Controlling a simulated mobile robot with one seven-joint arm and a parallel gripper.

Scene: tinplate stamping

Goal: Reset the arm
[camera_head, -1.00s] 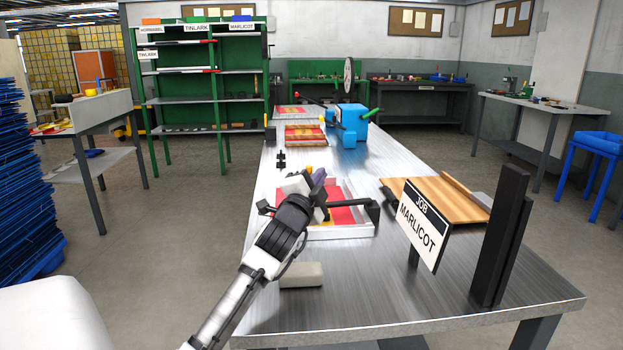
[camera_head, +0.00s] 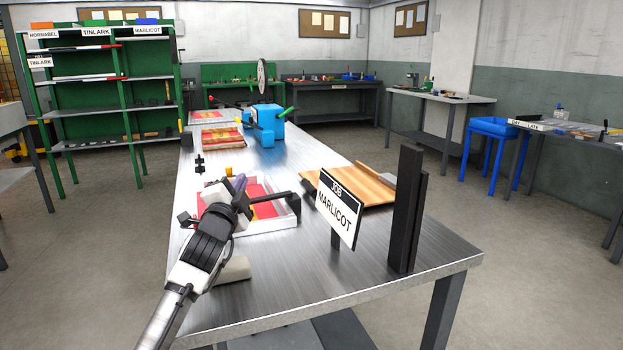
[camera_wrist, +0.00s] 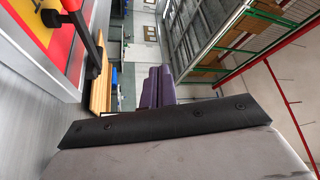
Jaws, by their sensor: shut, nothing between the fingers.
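My gripper (camera_head: 238,186) is over the near-left part of the metal bench (camera_head: 310,283), beside a shallow tray (camera_head: 287,222) holding red and yellow sheets. Its purple fingers (camera_wrist: 158,87) show in the wrist view, close together with nothing between them. The wrist view looks level across the room, with the picture rolled on its side. My forearm comes up from the lower left in the head view. A dark handle-like bar (camera_head: 312,189) stands at the tray's right side, and it also shows in the wrist view (camera_wrist: 86,32).
A "JOB MARLICOT" sign (camera_head: 339,208) and a dark upright post (camera_head: 405,210) stand on the right of the bench. A wooden board (camera_head: 358,187) lies behind the sign. A pale block (camera_head: 234,270) lies beside my wrist. A blue machine (camera_head: 264,124) stands farther back.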

